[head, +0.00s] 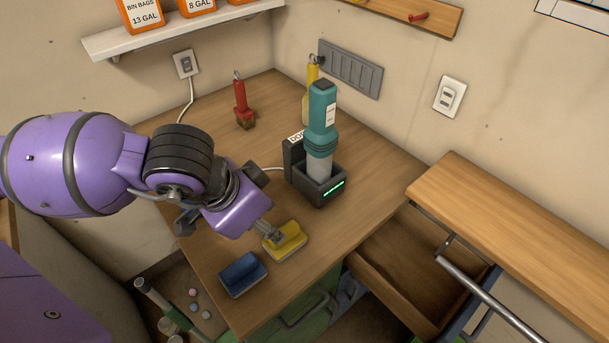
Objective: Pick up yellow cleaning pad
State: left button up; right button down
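The yellow cleaning pad (292,238) lies on the wooden counter near its front edge, with a raised grip along its top. My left gripper (273,235) reaches in from the left, with its fingertips at the left end of the pad's grip, overlapping it in the picture. The fingers are small and partly hidden, so I cannot tell whether they are open or closed around the grip. The pad appears to rest on the counter. My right gripper is not in view.
A blue pad (242,274) lies just in front and left of the yellow one. A teal device (321,118) stands in a black dock (318,190) behind it. A red tool (243,106) stands farther back. An open drawer (415,275) is at the right.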

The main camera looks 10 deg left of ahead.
aim_at(283, 230)
pick_arm(q)
jog(key=b+x, duration=0.1)
jog(key=x, duration=0.1)
jog(key=shift+f, duration=0.3)
jog(key=shift+w+d+f+p, duration=0.15)
jog(key=shift+w+f+p, duration=0.05)
jog(key=shift+w+f, duration=0.35)
jog(key=shift+w+d+f+p, duration=0.15)
jog(key=shift+w+f+p, duration=0.05)
jog(key=shift+w+f, duration=0.4)
jog(key=shift+x, duration=1)
jog(key=shift+f, duration=0.25)
jog(key=c, duration=1)
grip_shut()
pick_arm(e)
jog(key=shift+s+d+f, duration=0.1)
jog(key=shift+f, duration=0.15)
pick_arm(q)
jog(key=shift+r, duration=0.15)
